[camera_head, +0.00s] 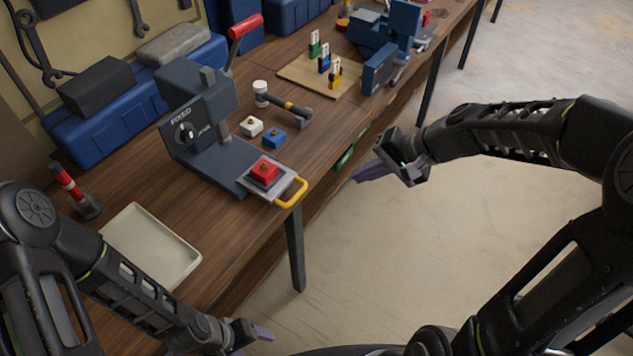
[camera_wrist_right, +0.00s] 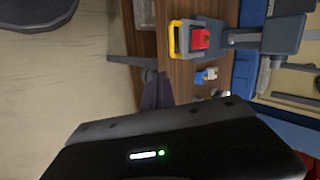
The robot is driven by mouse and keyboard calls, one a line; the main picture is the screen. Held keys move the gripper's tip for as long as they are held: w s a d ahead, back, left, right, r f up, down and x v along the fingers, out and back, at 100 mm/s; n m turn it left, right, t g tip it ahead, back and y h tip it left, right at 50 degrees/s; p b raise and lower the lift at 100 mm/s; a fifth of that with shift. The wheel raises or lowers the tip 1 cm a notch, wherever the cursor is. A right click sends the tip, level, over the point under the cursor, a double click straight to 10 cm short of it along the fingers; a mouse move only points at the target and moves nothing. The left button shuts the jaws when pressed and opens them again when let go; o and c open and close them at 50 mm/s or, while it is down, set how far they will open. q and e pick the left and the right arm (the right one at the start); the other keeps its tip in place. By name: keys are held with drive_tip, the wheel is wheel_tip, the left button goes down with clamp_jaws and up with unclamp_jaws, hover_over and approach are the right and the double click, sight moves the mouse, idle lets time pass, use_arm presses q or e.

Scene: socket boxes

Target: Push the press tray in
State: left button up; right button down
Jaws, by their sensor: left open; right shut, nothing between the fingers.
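The press (camera_head: 205,125) is a dark blue-grey machine with a red-handled lever, standing on the wooden bench. Its tray (camera_head: 272,182) is pulled out toward the bench's front edge, with a yellow handle (camera_head: 292,193) at the outer end. A red block (camera_head: 264,171) sits on the tray. The tray's yellow handle also shows in the right wrist view (camera_wrist_right: 179,39). My right gripper (camera_head: 368,172) is shut and empty, off the bench's front edge, to the right of the handle and apart from it. My left gripper (camera_head: 262,335) is open, low in front of the bench, apart from the tray.
A white and a blue block (camera_head: 274,138) and a hammer (camera_head: 284,104) lie behind the tray. A pale empty tray (camera_head: 152,244) lies at the left. A wooden board (camera_head: 320,75) with coloured pieces and a blue vise-like machine (camera_head: 385,45) stand farther along. The floor before the bench is clear.

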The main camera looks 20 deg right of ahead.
drive_tip(key=shift+f, duration=0.1)
drive_tip(key=w+a+r+p+x, duration=0.1)
drive_tip(key=x, duration=1.2)
drive_tip(key=shift+a+r+p, duration=0.2)
drive_tip(key=shift+r+p, duration=0.15)
drive_tip(key=shift+p, duration=0.05)
drive_tip(key=shift+w, duration=0.1)
